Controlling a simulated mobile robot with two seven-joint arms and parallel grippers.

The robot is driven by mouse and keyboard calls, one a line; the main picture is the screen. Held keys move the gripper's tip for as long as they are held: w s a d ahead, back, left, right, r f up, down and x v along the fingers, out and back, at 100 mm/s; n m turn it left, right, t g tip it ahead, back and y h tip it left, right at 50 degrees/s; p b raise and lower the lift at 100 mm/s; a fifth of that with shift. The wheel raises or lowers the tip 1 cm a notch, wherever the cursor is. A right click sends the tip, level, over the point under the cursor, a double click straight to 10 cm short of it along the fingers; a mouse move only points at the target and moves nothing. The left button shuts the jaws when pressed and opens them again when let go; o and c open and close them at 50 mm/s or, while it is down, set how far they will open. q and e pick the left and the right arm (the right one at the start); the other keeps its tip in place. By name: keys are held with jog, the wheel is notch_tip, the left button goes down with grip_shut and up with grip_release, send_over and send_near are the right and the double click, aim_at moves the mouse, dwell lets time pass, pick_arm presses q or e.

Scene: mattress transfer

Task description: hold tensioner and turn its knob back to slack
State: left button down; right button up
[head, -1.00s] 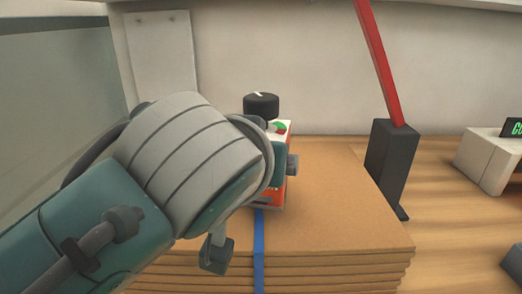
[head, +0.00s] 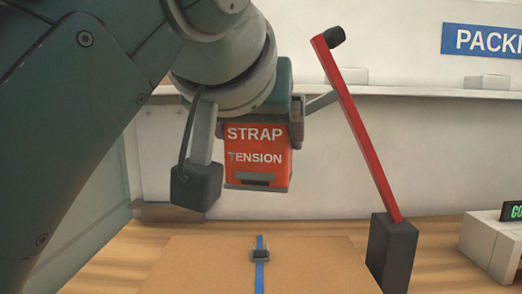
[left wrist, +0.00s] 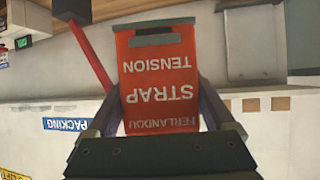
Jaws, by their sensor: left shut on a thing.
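The tensioner (head: 258,172) is an orange-red block lettered "STRAP TENSION". It hangs in the air above the cardboard stack, roughly upright in the head view. My left gripper (head: 257,124) is shut on it; in the left wrist view the two fingers lie along both sides of the tensioner (left wrist: 160,88), whose lettering appears upside down. The black knob is hidden behind my gripper and arm in the head view and does not show in the left wrist view. My right gripper is in neither view.
A flat cardboard stack (head: 200,270) lies below, with a blue strap (head: 260,278) and a small dark clip (head: 260,254) on it. A red lever (head: 360,130) on a dark post (head: 391,255) stands to the right. A white box with a display (head: 490,245) is further right.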

aim_at(261, 186)
pick_arm(q)
jog(key=shift+f, duration=0.1)
dwell(0.3)
jog(key=shift+f+b, duration=0.3)
jog(key=shift+f, duration=0.05)
jog(key=shift+f+b, duration=1.25)
jog(key=shift+f, duration=1.15)
jog(key=shift+f, duration=0.35)
jog(key=shift+f+b, duration=0.55)
jog(key=shift+f, duration=0.1)
jog(key=shift+f, duration=0.35)
jog(key=shift+f+b, duration=0.55)
jog(key=shift+f, duration=0.1)
jog(key=shift+f, duration=0.35)
jog(key=shift+f+b, duration=0.35)
